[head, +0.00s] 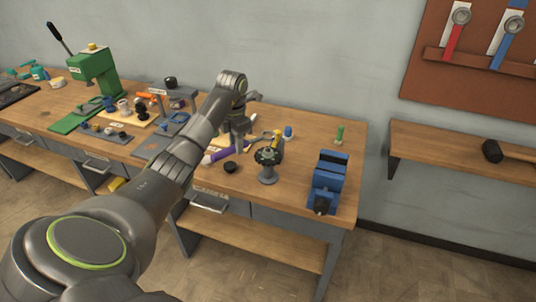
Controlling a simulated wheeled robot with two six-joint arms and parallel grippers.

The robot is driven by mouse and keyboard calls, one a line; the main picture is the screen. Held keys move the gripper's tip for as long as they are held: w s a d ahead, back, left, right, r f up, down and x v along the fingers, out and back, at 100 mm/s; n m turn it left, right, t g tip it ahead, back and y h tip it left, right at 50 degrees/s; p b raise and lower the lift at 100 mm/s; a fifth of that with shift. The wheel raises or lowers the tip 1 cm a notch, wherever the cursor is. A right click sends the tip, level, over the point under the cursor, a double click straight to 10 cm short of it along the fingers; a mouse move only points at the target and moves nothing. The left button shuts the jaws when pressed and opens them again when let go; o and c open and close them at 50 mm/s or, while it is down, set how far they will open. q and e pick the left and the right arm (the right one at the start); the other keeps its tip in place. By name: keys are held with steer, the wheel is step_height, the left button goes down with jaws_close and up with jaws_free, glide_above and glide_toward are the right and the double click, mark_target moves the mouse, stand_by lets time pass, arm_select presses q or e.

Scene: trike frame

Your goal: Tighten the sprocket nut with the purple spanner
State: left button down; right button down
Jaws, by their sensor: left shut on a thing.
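The purple spanner (216,156) is over the bench top, its purple handle showing left of my left gripper. My left gripper (240,147) points down and is shut on the spanner. The spanner's far end is partly hidden by the fingers, so I cannot tell whether it touches anything. The dark sprocket (268,156) sits on a small grey stand to the right of my left gripper. The sprocket nut is too small to make out. My right gripper is not in view.
A blue vise (328,182) stands at the bench's right end. A black round piece (230,167) lies in front of the spanner. A small blue-capped bottle (288,132) and a green-handled tool (339,134) stand behind. A green press (94,72) and several parts crowd the left.

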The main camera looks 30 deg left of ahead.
mark_target(222, 151)
arm_select(q)
steer(key=shift+s+a+r+p, duration=0.3)
steer(key=shift+s+r+p, duration=0.4)
steer(key=shift+p, duration=0.15)
steer(key=shift+s+a+r+p, duration=0.25)
steer(key=shift+s+r+p, duration=0.15)
steer(key=shift+s+p, duration=0.25)
steer(key=shift+s+a+r+p, duration=0.2)
steer(key=shift+s+r+p, duration=0.15)
steer(key=shift+s+p, duration=0.3)
steer(key=shift+s+r, duration=0.1)
steer(key=shift+s, duration=0.3)
